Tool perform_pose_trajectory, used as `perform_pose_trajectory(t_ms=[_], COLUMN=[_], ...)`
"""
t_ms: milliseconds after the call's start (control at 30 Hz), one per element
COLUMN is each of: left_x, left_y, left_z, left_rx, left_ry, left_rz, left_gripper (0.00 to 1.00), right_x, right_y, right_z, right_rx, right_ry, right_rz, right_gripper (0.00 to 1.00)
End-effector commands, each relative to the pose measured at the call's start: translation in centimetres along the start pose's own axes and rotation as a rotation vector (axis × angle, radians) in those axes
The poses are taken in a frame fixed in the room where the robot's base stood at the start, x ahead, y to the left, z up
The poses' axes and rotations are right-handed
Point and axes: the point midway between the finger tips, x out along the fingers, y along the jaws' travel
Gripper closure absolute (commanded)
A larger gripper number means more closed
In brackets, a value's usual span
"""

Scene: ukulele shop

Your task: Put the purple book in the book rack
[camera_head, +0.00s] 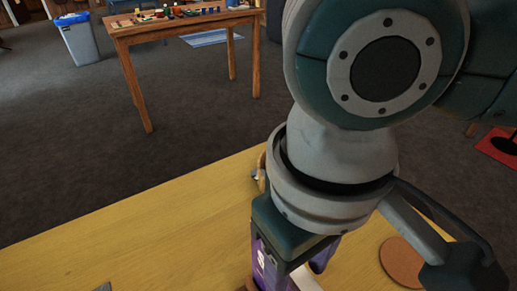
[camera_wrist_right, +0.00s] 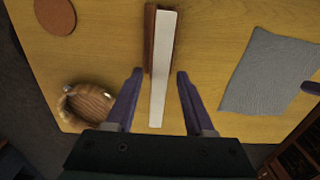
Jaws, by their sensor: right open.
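The purple book (camera_head: 262,264) shows in the head view as a strip of cover with a pale letter, below my right wrist. In the right wrist view its white page edges (camera_wrist_right: 163,65) form a long narrow strip, so it appears to stand upright. My right gripper (camera_wrist_right: 158,72) is open, with one finger on each side of the book and a gap on both sides. A brown wooden strip (camera_wrist_right: 149,38), possibly part of the book rack, lies along the book's left side. My arm hides most of this area in the head view. My left gripper is not identifiable.
A round brown coaster (camera_head: 402,262) lies on the wooden table (camera_head: 150,235). A round wooden object (camera_wrist_right: 90,102) sits near the table edge. A grey cloth (camera_wrist_right: 268,72) lies right of the book in the wrist view. Another table (camera_head: 180,25) stands farther off.

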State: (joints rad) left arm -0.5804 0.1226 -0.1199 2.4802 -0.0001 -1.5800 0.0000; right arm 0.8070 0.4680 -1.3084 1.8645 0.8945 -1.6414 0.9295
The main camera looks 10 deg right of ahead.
Motion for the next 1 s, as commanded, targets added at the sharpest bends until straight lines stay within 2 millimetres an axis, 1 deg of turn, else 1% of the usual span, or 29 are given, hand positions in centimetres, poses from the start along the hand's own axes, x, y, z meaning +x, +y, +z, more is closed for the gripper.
perform_pose_trajectory(t_ms=[33,300,400,500,667,1000], left_x=[-0.3,-1.1,-1.4,-1.5,-1.6,-1.6], left_y=[-0.1,-0.1,-0.1,-0.1,-0.1,0.1], left_z=[-0.1,-0.4,-0.4,-0.5,-0.5,-0.6], left_rx=[0.001,0.003,0.003,0.002,0.001,-0.007], left_ry=[0.000,0.000,0.000,0.000,0.000,0.002], left_rz=[-0.001,-0.002,-0.002,-0.002,0.000,0.006], left_gripper=[0.00,0.00,0.00,0.00,0.00,0.00], right_x=[-1.1,-7.2,-9.1,-10.3,-11.2,-11.2], right_y=[0.0,0.0,-0.1,0.0,0.0,-0.1], right_z=[-0.1,-0.1,-0.1,-0.1,-0.1,0.0], right_rx=[-0.001,-0.001,-0.001,0.000,0.002,-0.001], right_ry=[0.005,0.007,0.006,0.004,0.002,0.003], right_rz=[-0.002,-0.001,-0.002,-0.001,-0.001,-0.004], right_gripper=[0.47,0.47,0.47,0.47,0.47,0.47])
